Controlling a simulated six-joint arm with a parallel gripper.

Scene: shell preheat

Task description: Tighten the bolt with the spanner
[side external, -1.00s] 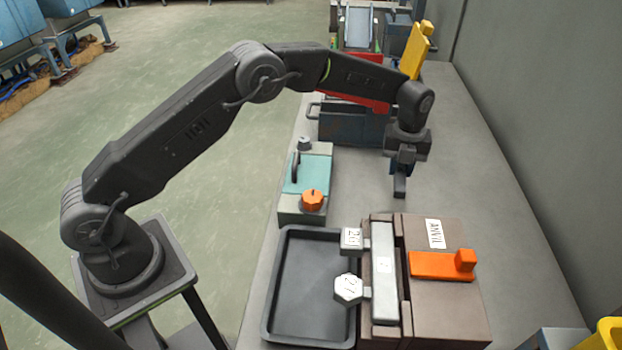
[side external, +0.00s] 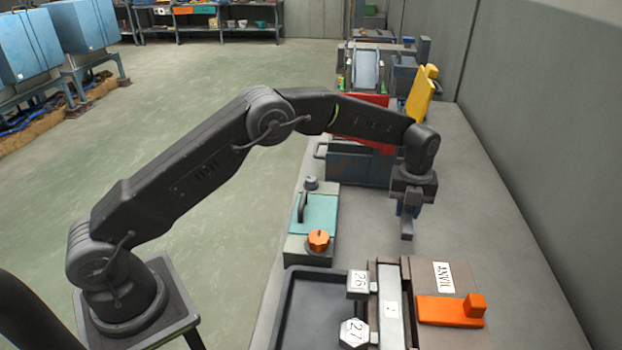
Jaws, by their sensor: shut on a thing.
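My gripper (side external: 408,204) is above the bench, right of the teal box. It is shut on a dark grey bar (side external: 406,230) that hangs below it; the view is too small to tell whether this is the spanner. Two pale heads at the near end of the bench could be bolt heads: a square-looking one marked 26 (side external: 358,284) and a hexagonal one marked 27 (side external: 354,332). They stick out to the left of a pale bar (side external: 391,312) beside the brown anvil block (side external: 418,275). My gripper is apart from both, farther back.
A dark tray (side external: 285,310) lies left of the heads. An orange piece (side external: 445,311) sits on the anvil block. The teal box (side external: 320,212) has an orange knob (side external: 318,240). A blue-grey bin (side external: 350,166) stands behind. The bench right of my gripper is clear.

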